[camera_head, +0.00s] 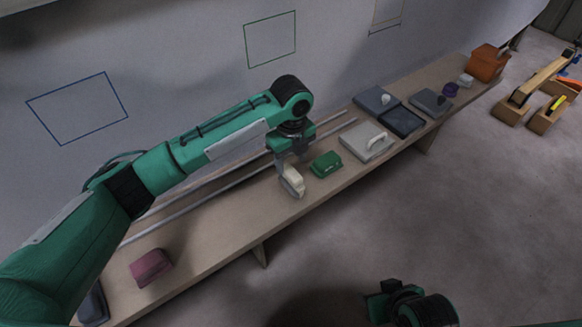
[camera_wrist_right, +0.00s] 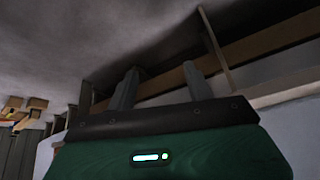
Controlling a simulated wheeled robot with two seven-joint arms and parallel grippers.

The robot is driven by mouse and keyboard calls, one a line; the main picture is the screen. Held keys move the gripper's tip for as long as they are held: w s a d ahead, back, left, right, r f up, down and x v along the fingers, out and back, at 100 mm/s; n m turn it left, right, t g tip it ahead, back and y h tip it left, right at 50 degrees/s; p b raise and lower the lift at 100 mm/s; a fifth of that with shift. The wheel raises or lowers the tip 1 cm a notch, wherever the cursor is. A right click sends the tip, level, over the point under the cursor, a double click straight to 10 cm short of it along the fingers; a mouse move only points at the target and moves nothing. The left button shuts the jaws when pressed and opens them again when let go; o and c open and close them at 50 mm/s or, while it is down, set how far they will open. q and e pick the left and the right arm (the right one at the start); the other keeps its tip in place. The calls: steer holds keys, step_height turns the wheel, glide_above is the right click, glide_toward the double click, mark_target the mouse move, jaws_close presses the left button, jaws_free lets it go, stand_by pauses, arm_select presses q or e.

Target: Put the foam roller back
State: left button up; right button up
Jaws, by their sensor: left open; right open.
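A small cream-white piece (camera_head: 293,182) sits on the bench (camera_head: 215,222) right at my left gripper (camera_head: 289,172); I cannot tell for sure whether it is the foam roller. My left gripper is open, pointing down, with its fingers at the piece, partly hiding it. A light grey tray (camera_head: 352,146) further right holds a white, handle-like thing (camera_head: 377,141), too small to identify. My right gripper (camera_head: 381,295) is low at the front, off the bench. In the right wrist view its two fingers (camera_wrist_right: 160,88) are apart with nothing between them.
A green block (camera_head: 326,163) stands just right of my left gripper. A maroon block (camera_head: 150,267) is at the near left. Rails (camera_head: 220,186) run along the wall side.

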mark_target(291, 172)
arm_select(q)
step_height(291, 172, up, 7)
steer(key=s+d+f+n+t+h, duration=0.1)
steer(key=s+f+n+h, duration=0.4)
steer(key=s+f+n, duration=0.65)
steer(key=s+a+f+n+t+y, duration=0.1)
steer(key=s+a+f+n+y, duration=0.1)
steer(key=s+a+n, duration=0.5)
steer(key=s+a+f+n+t+y, duration=0.2)
steer(key=s+a+n, duration=0.6)
steer(key=s+a, duration=0.5)
steer(key=shift+a+f+p, duration=0.4)
steer(key=shift+a+f, duration=0.4)
steer(key=shift+a, duration=0.2)
arm_select(e)
steer(key=shift+s+d+r+g+h, duration=0.15)
steer(key=shift+s+d+g+h, duration=0.05)
steer(key=shift+s+d+g, duration=0.25)
steer(key=shift+s+d+r+g+h, duration=0.15)
steer(key=shift+s+d+g+h, duration=0.15)
steer(key=shift+d, duration=0.2)
arm_select(q)
steer(key=shift+s, duration=0.2)
arm_select(e)
steer(key=shift+s, duration=0.1)
